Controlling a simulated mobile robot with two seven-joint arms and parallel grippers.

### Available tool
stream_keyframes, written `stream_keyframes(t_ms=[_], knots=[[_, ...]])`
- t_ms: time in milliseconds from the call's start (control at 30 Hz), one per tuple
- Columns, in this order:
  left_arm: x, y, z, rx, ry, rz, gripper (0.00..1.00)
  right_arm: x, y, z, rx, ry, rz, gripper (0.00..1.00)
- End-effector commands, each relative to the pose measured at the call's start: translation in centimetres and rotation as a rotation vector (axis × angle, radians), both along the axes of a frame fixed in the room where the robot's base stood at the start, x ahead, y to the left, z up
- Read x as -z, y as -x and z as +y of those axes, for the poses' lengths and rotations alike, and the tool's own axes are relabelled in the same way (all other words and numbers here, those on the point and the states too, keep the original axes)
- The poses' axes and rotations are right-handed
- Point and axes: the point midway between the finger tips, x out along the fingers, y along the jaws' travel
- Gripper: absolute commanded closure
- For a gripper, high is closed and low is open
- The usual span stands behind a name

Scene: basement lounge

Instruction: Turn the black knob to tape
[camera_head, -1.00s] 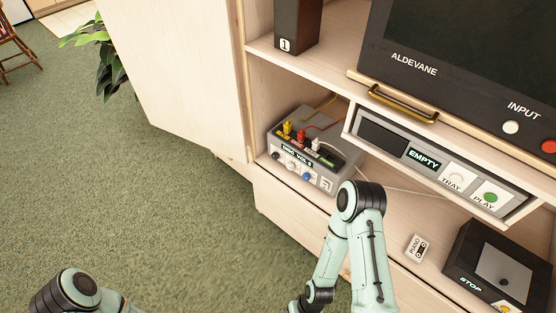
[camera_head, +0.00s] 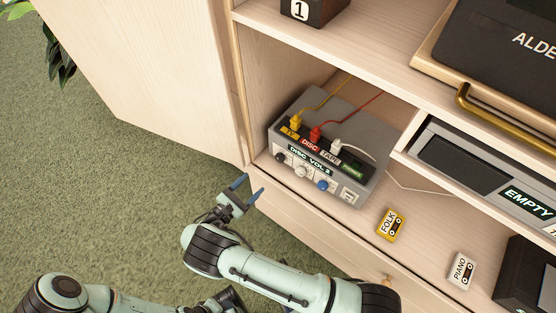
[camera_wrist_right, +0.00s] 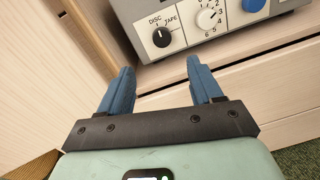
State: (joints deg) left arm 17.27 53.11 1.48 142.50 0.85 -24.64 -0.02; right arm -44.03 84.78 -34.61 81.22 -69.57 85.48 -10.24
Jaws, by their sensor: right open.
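The grey switch box (camera_head: 345,180) stands on the lower shelf, its display reading DISC VOL 2. Its black knob (camera_head: 281,157) is at the left end of the front panel, and shows in the right wrist view (camera_wrist_right: 161,38) below the labels DISC and TAPE. The knob's mark is too small to read surely. My right gripper (camera_head: 251,188) is open and empty, in front of and below the knob. In the wrist view its blue fingers (camera_wrist_right: 158,68) are spread either side of the knob's line, apart from it.
A white knob (camera_head: 301,171) and blue knob (camera_head: 322,185) sit right of the black one. Yellow, red and white plugs with cables stand on the box. The cabinet's side wall (camera_head: 243,90) is close at left. A FOLK tape (camera_head: 390,225) and PIANO tape (camera_head: 461,270) lie to the right.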

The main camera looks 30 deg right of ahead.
Motion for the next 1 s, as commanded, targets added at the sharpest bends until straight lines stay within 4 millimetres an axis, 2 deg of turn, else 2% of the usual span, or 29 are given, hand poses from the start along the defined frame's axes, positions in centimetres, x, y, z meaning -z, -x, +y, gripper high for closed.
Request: stream_keyframes(t_ms=[500, 700, 1000], knots=[[-0.2, 0.1, 0.0, 0.001, 0.0, 0.002, 0.52, 0.0, -3.1, -9.7, 0.008, -0.004, 0.003, 0.35], [-0.1, 0.1, 0.0, 0.001, 0.0, 0.002, 0.52, 0.1, -3.8, -11.6, 0.006, -0.005, 0.003, 0.35], [-0.1, 0.0, 0.0, 0.001, 0.001, 0.002, 0.52, 0.0, -4.0, -12.0, 0.005, -0.005, 0.003, 0.35]])
